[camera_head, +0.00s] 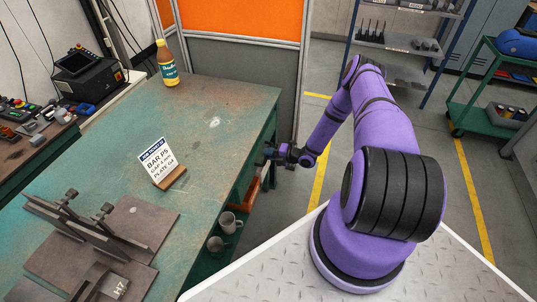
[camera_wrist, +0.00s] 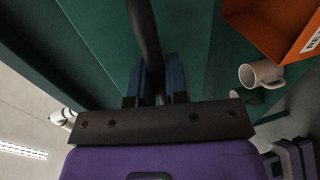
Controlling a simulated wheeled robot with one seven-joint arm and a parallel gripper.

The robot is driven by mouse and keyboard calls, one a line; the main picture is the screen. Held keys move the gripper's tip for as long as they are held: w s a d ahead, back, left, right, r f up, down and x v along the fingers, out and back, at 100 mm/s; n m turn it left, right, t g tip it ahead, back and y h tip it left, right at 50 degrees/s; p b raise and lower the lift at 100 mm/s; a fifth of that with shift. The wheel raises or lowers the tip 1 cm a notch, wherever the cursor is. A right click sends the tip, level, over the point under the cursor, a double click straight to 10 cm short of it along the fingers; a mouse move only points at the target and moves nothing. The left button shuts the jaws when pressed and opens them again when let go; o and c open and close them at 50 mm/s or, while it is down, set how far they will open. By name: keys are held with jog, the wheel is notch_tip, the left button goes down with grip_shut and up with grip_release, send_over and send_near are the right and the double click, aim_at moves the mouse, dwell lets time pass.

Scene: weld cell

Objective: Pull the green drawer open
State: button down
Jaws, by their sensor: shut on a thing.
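The green drawer's front (camera_wrist: 100,45) fills much of the wrist view, with a dark bar handle (camera_wrist: 146,40) running across it. My gripper (camera_wrist: 159,78) has its two blue fingers on either side of this bar and is shut on it. In the head view my gripper (camera_head: 268,155) is at the right side of the green workbench (camera_head: 215,120), just under the top's edge. The drawer is mostly hidden by the bench top there, and I cannot tell how far it stands out.
An orange bin (camera_wrist: 265,25) and mugs (camera_wrist: 262,75) sit on the bench's open shelf beside the drawer. A bottle (camera_head: 167,63), a sign (camera_head: 160,162) and a steel fixture (camera_head: 95,235) stand on the bench. Floor right of the bench (camera_head: 305,185) is clear.

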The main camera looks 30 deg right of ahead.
jog(key=f+v, duration=0.3)
jog(key=v, duration=1.1)
jog(key=s+f+v, duration=0.1)
jog(key=f+v, duration=0.2)
jog(key=v, duration=1.1)
jog(key=shift+s+d, duration=0.3)
jog(key=shift+d, duration=0.3)
jog(key=c, duration=1.2)
grip_release()
jog(key=shift+o, duration=0.2)
jog(key=v, duration=1)
jog(key=shift+s+d, duration=0.2)
jog(key=shift+s, duration=0.1)
jog(key=shift+w+r, duration=0.1)
jog(key=shift+r, duration=0.05)
